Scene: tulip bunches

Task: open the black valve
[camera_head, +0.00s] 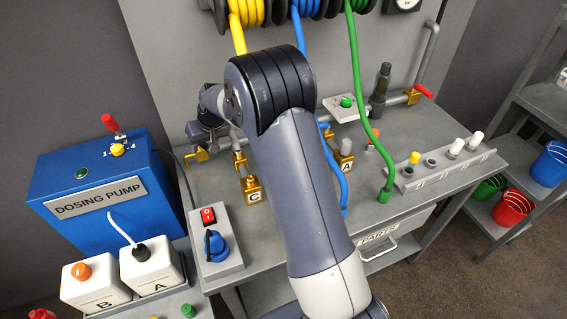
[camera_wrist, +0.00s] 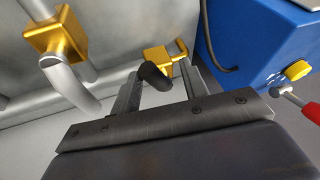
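In the wrist view, the black valve handle (camera_wrist: 155,76) is a short dark stub on a brass valve body (camera_wrist: 158,54) fixed to a grey pipe. My gripper (camera_wrist: 160,68) is open, with one finger on each side of the handle. The handle lies between the fingertips; I cannot tell whether either finger touches it. In the head view, my gripper (camera_head: 200,132) is partly hidden behind my arm, above a brass fitting (camera_head: 196,154) at the bench's left side. The black handle is not clear there.
In the wrist view, a brass valve with a light grey handle (camera_wrist: 70,86) is at left. The blue dosing pump (camera_head: 105,200) stands close to my gripper's left in the head view. A red-and-blue switch box (camera_head: 226,260) is in front. A green hose (camera_head: 360,85) hangs right of my arm.

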